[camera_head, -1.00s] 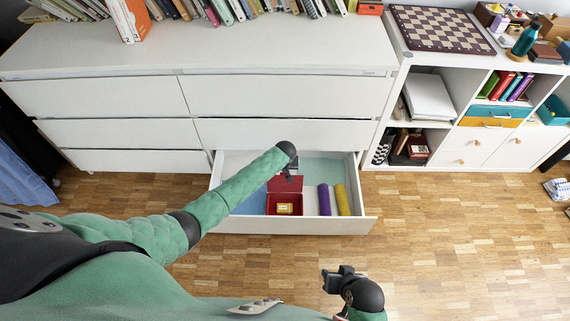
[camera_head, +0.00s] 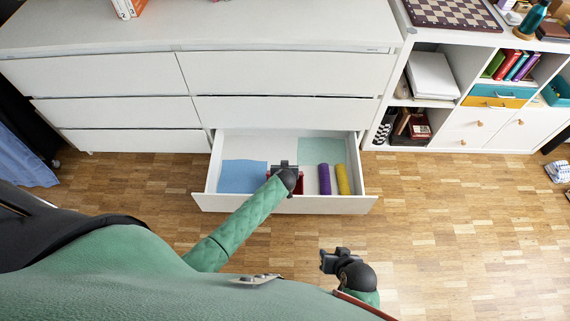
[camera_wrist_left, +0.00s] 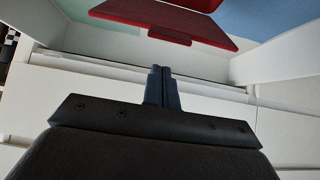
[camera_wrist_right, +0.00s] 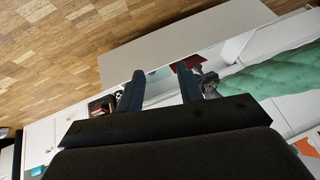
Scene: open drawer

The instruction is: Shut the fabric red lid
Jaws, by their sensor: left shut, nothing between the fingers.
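The red fabric box sits in the open bottom drawer and is mostly hidden by my left arm in the head view; a red edge (camera_head: 300,204) shows beside it. In the left wrist view a flat red panel (camera_wrist_left: 165,14), apparently the lid, lies beyond the fingertips; its exact angle is unclear. My left gripper (camera_head: 284,165) is over the box area in the head view. Its fingers (camera_wrist_left: 162,72) are shut and empty, with no clear contact on the red panel. My right gripper (camera_head: 328,260) is open and empty, in front of the drawer; its spread fingers show in the right wrist view (camera_wrist_right: 160,80).
The white drawer (camera_head: 230,203) also holds a blue cloth (camera_head: 242,176), a pale green cloth (camera_head: 318,150), and purple (camera_head: 324,180) and yellow (camera_head: 342,180) rolls. The white dresser (camera_head: 120,75) stands behind. Open wood floor (camera_head: 450,220) lies to the right.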

